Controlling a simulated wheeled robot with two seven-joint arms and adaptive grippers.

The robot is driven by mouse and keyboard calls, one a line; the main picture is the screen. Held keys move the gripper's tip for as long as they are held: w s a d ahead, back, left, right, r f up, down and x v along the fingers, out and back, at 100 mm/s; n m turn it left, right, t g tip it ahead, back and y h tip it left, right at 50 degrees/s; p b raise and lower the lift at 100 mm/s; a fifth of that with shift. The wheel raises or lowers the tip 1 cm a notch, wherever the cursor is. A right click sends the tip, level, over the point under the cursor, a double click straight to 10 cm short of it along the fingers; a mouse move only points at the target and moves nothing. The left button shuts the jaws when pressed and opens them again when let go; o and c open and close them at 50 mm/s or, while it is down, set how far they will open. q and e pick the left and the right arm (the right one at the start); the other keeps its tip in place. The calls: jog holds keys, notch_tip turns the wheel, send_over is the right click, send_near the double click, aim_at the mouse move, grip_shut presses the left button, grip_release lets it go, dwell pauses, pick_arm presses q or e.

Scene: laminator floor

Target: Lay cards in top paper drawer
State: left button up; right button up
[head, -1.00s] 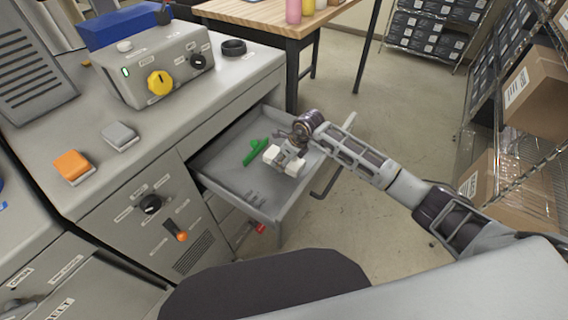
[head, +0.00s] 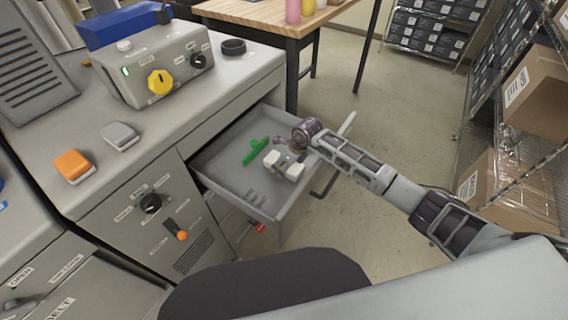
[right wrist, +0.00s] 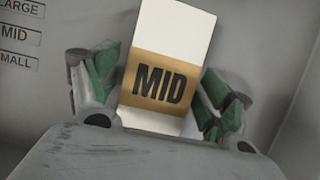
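The top paper drawer (head: 226,182) is pulled out of the grey machine. My right gripper (head: 283,163) points down into it, near its right side. In the right wrist view a white card pack with a brown band reading MID (right wrist: 160,82) lies between the right gripper's two fingers (right wrist: 160,95). A narrow gap shows on the pack's left side; the right finger is very close to it. White parts under the gripper in the head view seem to be this pack. My left gripper is out of view.
LARGE, MID and SMALL labels (right wrist: 18,34) mark the drawer floor. A wooden table (head: 262,12) and shelves with cartons (head: 530,95) stand beyond.

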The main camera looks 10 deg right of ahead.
jog(key=shift+r, duration=0.1)
dwell(0.3)
jog(key=v, duration=1.2)
